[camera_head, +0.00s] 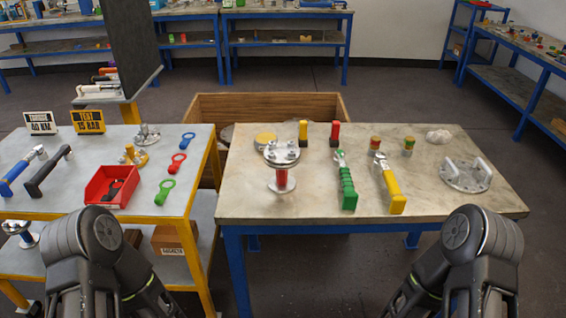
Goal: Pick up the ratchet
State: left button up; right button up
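Two ratchet-like hand tools lie side by side on the right table. One has a green handle (348,188) and a metal head pointing to the back. The other has a yellow handle (392,190) and a metal head pointing to the back. On the left table lie a blue-handled tool (20,172) and a black-handled tool (47,171), both slanted. I cannot tell for certain which is the ratchet. My two arms show at the bottom left and bottom right corners, both in front of the tables. Their gripper fingers are out of view.
The right table (250,205) also holds a flanged vessel (282,165), a flange with upright handles (465,174), yellow and red upright items and small jars. The left table (140,207) holds a red bin (112,187) and colored ring tools. A gap separates the tables.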

aim_at(350, 199)
jog(key=i+l+u, duration=0.15)
jog(key=l+u, duration=0.75)
jog(key=i+j, duration=0.05)
jog(key=j, duration=0.05)
